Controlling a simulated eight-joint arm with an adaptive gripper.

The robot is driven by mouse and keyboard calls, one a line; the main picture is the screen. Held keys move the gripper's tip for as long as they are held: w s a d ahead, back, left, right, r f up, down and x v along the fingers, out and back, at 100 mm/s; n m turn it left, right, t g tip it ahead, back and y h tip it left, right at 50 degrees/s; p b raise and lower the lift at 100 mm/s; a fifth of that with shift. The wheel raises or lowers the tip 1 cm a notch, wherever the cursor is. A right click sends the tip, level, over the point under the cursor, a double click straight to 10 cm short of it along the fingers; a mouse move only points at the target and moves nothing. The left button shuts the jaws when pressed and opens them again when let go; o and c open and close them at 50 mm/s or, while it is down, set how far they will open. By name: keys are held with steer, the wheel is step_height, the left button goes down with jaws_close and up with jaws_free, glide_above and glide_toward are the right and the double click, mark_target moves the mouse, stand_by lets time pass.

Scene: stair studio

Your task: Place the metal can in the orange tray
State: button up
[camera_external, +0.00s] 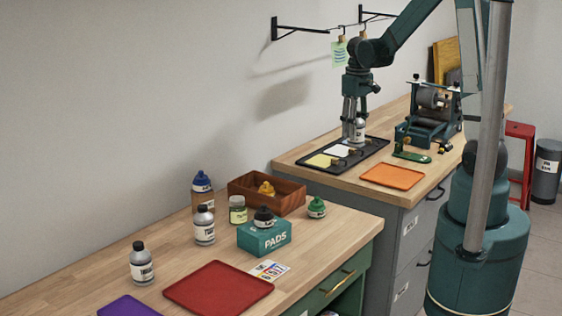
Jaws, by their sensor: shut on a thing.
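My gripper (354,118) is shut on a small silver metal can (360,132) with a pale label, pointing down above the back part of a black tray. The can appears upright; whether its base touches the tray cannot be told. The orange tray (392,177) lies flat and empty near the front edge of the back bench, in front and to the right of my gripper.
The black tray (318,169) holds yellow and white slabs. A green hand press (428,118) and a small green tool (412,156) stand beside the orange tray.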

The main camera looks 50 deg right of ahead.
steer(key=s+d+m, duration=0.2)
steer(key=s+d, duration=0.2)
steer(key=d, duration=0.3)
steer(key=s+d+m, duration=0.1)
steer(key=s+d, duration=0.3)
steer(key=d, duration=0.3)
steer(key=shift+w+d+f+p, duration=0.1)
steer(key=shift+d+f+p, duration=0.1)
steer(key=shift+f, duration=1.05)
steer(key=shift+d+f+p, duration=0.1)
steer(key=shift+f+p, duration=0.05)
steer(key=shift+f, duration=1.1)
steer(key=shift+a, duration=0.1)
steer(key=shift+f, duration=2.95)
steer(key=shift+f, duration=0.1)
steer(key=shift+f, duration=1.95)
steer(key=shift+f, duration=0.15)
